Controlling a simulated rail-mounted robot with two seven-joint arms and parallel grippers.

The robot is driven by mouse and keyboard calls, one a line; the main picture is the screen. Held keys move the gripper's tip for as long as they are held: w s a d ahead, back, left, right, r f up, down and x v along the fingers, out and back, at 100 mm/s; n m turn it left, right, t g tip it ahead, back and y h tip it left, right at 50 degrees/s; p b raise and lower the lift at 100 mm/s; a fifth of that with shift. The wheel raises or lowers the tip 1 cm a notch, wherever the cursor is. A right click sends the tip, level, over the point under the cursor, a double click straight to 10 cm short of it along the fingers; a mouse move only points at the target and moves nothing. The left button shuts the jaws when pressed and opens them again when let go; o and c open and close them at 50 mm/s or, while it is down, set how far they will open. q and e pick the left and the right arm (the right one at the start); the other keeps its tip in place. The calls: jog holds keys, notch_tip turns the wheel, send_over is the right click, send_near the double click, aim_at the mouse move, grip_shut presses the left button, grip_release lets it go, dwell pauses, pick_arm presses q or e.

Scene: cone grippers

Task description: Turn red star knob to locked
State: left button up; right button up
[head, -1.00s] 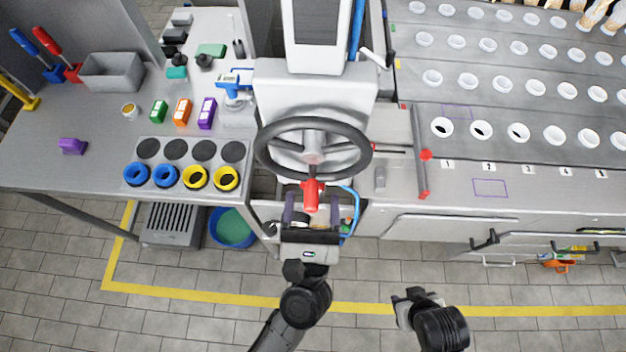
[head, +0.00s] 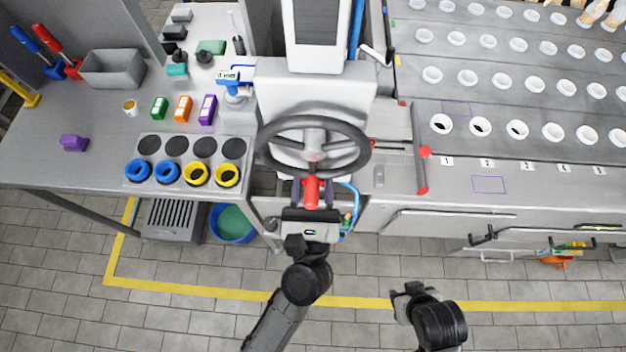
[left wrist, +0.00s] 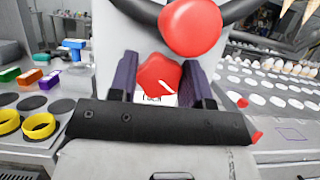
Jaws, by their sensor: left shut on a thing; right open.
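The red star knob (left wrist: 158,74) is on the machine's pale front in the left wrist view, with a white label partly visible under it. My left gripper (left wrist: 162,80) has its two purple fingers on either side of the knob and is shut on it. The label's text is too small to read surely, so I cannot tell the knob's setting. My right gripper (head: 407,292) is open and empty above the floor at lower right.
A dark handwheel (head: 356,172) with a red handle (head: 311,192) is just above my left gripper; its rounded red end is close in the wrist view. A blue hose (head: 354,205) runs beside it. A red-ended lever (head: 422,172) is to the right.

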pick_arm(q)
jog(key=shift+c, duration=1.4)
jog(key=m+g+h+p, duration=0.1)
jog(key=m+h+p, duration=0.1)
jog(key=m+p, duration=0.3)
jog(key=m+g+h+p, duration=0.1)
jog(key=m+h+p, duration=0.1)
jog(key=m+p, duration=0.3)
jog(key=m+g+h+p, duration=0.1)
jog(key=m+h+p, duration=0.1)
jog(key=m+p, duration=0.3)
jog(key=shift+g+p, duration=0.3)
jog(key=shift+p, duration=0.15)
jog(key=shift+f, duration=0.1)
jog(key=o, duration=0.9)
jog(key=shift+h, duration=0.3)
jog(key=shift+c, duration=0.2)
